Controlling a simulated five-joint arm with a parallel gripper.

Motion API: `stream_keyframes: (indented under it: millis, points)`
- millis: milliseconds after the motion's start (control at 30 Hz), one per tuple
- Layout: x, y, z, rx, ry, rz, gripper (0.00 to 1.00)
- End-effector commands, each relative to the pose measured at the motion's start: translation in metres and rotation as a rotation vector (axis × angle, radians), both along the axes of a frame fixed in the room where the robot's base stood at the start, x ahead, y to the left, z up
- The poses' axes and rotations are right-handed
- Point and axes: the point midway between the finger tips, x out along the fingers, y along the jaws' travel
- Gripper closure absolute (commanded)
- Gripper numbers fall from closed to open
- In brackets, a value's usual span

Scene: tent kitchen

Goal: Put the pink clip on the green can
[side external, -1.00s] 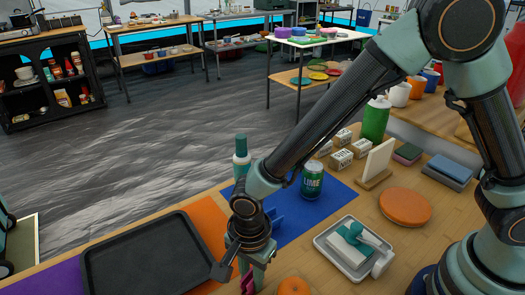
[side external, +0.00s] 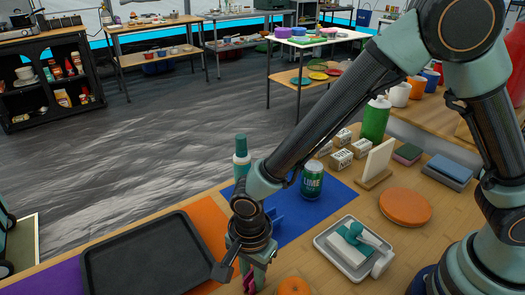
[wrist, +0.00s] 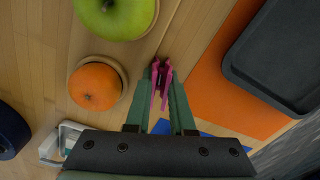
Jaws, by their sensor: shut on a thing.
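The pink clip (wrist: 161,84) is between the fingertips of my gripper (wrist: 163,72) in the wrist view, and the gripper is shut on it. In the side view the clip (side external: 249,281) shows at the bottom edge below my gripper (side external: 253,268). The green can (side external: 312,180), labelled LIME, stands upright on the blue mat, to the right of and farther back than my gripper. The can does not show in the wrist view.
A dark tray (side external: 150,258) lies left of my gripper. An orange (side external: 293,286) is close on the right, and a green apple (wrist: 113,14) shows in the wrist view. A teal bottle (side external: 241,160) stands behind, left of the can. A white tray (side external: 324,248) with a sponge and brush lies right.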

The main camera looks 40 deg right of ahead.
Motion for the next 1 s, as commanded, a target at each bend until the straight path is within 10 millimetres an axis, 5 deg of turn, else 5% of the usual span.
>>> stream_keyframes:
  millis: [667,867,1000]
  points:
    - [0.000,0.000,0.004,0.000,0.000,0.001,1.00]
    - [0.000,0.001,0.023,0.002,-0.002,0.001,1.00]
    - [0.001,0.001,0.054,0.006,-0.006,0.001,1.00]
